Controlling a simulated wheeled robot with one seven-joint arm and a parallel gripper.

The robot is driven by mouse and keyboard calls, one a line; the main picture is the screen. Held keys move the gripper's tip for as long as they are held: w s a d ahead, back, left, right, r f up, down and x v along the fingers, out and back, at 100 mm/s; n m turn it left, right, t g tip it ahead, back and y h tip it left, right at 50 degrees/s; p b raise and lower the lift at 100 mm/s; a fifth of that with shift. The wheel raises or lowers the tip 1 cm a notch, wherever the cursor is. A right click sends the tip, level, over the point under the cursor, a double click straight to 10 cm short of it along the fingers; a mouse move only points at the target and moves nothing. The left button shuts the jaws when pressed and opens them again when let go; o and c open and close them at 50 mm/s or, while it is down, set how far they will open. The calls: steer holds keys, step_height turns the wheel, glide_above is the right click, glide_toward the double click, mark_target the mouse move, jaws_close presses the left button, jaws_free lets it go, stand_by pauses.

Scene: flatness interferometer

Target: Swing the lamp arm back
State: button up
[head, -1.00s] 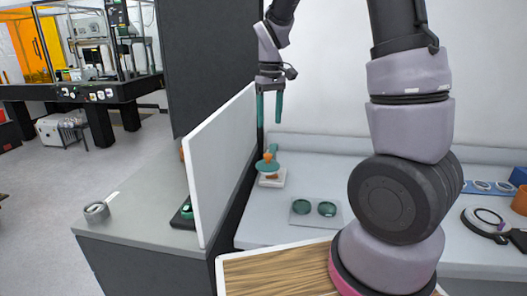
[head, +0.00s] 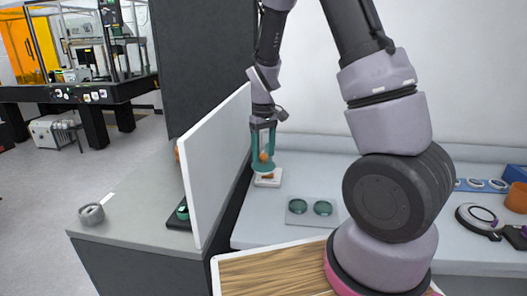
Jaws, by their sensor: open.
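What looks like the lamp arm (head: 264,157) is a small part with an orange knob above a teal disc, over a white base (head: 268,180) with an orange-brown patch on top. It stands on the pale bench just right of the white upright panel. My gripper (head: 263,164) points straight down over it with its teal fingers open, one on each side of the orange knob. I cannot tell whether either finger touches the knob. The fingers and the disc are similar in colour, so the disc's outline is partly hidden.
A white panel (head: 217,165) stands close on the left. A plate (head: 298,218) with two teal discs lies nearer on the bench. A wooden board (head: 270,272) is in front. A black-rimmed ring (head: 480,217) and an orange container (head: 516,197) sit at right.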

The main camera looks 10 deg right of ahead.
steer(key=shift+c, duration=0.4)
jaws_close()
stand_by(1.0)
